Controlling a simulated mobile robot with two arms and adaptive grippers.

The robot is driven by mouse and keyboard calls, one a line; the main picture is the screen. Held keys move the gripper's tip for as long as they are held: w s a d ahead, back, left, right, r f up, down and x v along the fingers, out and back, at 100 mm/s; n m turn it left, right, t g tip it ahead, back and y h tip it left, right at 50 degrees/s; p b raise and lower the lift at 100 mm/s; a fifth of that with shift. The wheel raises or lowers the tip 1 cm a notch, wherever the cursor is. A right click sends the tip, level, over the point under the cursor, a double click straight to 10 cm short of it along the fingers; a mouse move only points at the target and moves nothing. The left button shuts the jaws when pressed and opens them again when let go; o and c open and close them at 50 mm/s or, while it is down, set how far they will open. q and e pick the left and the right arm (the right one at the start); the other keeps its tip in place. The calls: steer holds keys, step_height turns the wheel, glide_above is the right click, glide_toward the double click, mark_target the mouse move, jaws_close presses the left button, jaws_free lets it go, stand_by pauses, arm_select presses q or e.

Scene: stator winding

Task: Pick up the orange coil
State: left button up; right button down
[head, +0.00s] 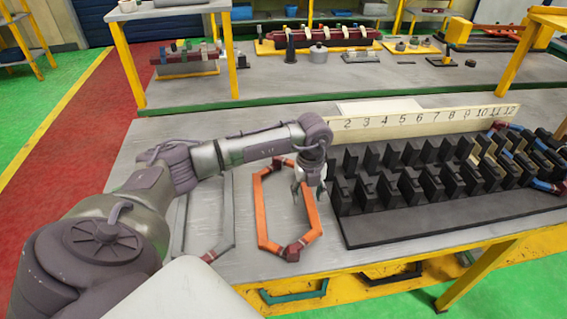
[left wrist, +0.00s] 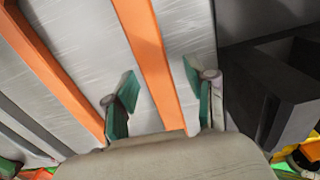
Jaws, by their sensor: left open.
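The orange coil (head: 261,220) is a long six-sided loop with dark red wrapped ends. It lies flat on the grey table (head: 345,265), left of the black slotted fixture. My left gripper (head: 309,185) is above the coil's right long side in the head view. In the left wrist view, one orange side (left wrist: 155,60) of the coil runs between the two green-padded fingers of my left gripper (left wrist: 160,95). The fingers are apart and hold nothing. The coil's other long side (left wrist: 55,70) is left of the fingers. My right gripper is not in view.
The black slotted fixture (head: 400,232) stands close to the gripper's right, with a numbered board (head: 420,118) behind it. A grey coil (head: 233,215) lies left of the orange one. Red and blue coil ends show at the fixture's far right.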

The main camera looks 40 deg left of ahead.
arm_select(q)
jaws_close()
steer(key=shift+r, duration=0.1)
stand_by(0.6)
